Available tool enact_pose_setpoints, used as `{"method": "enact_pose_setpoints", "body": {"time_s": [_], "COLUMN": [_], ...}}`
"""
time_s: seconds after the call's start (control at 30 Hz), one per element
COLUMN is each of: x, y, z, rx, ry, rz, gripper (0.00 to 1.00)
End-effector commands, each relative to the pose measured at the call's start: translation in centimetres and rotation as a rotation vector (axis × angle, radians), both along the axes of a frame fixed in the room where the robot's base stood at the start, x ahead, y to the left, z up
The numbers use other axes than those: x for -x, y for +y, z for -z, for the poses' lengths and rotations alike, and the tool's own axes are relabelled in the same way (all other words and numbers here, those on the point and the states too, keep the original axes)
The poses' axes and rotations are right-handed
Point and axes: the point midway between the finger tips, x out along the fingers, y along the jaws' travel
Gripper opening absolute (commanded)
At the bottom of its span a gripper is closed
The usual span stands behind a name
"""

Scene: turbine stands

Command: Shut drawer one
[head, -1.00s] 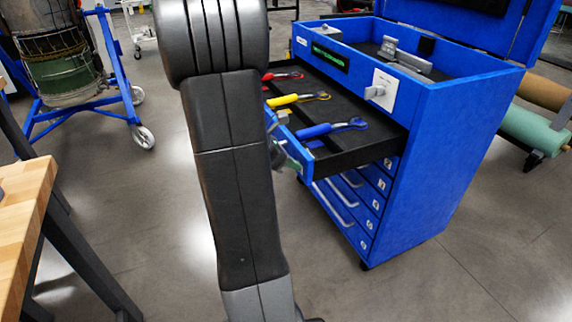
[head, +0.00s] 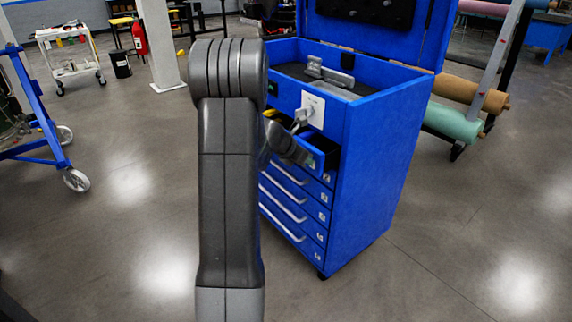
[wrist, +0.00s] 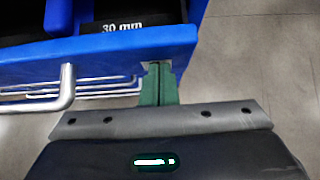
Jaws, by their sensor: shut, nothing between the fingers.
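The blue tool cabinet's top drawer (head: 320,148) is partly open in the head view, sticking out a little past the body. My arm hides much of its front. In the wrist view, the drawer's blue front (wrist: 105,54) runs across the upper left. My gripper (wrist: 157,68) has green fingers, shut and empty. Their tips are at the front's edge and look to be touching it, near its right end. A silver handle (wrist: 66,88) is to the left of the fingers. In the head view the fingertips are hidden or too small to tell.
The cabinet (head: 372,170) has several shut drawers below and a raised lid. A white plate with a latch (head: 312,108) is on its front above the drawer. Rolls (head: 450,122) stand behind at right. A blue wheeled frame (head: 40,140) is at left. The floor right is clear.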

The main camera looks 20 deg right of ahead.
Motion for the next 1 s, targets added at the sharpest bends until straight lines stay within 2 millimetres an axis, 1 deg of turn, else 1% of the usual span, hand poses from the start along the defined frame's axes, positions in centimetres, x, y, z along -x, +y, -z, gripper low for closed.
{"method": "enact_pose_setpoints", "body": {"time_s": [0.03, 0.2, 0.3, 0.4, 0.5, 0.63, 1.0], "x": [-0.3, -1.5, -1.9, -2.3, -2.5, -2.7, -2.9], "y": [-1.3, -4.6, -6.1, -7.1, -7.8, -8.3, -8.6], "z": [-0.3, -0.3, -0.2, -0.2, -0.1, -0.1, -0.3], "rx": [-0.001, -0.001, -0.001, 0.000, -0.001, 0.000, 0.004], "ry": [0.001, 0.000, 0.000, 0.000, -0.001, -0.001, -0.004], "rz": [0.004, 0.003, 0.003, 0.001, 0.001, 0.001, 0.000], "gripper": [0.00, 0.00, 0.00, 0.00, 0.00, 0.00, 0.00]}}
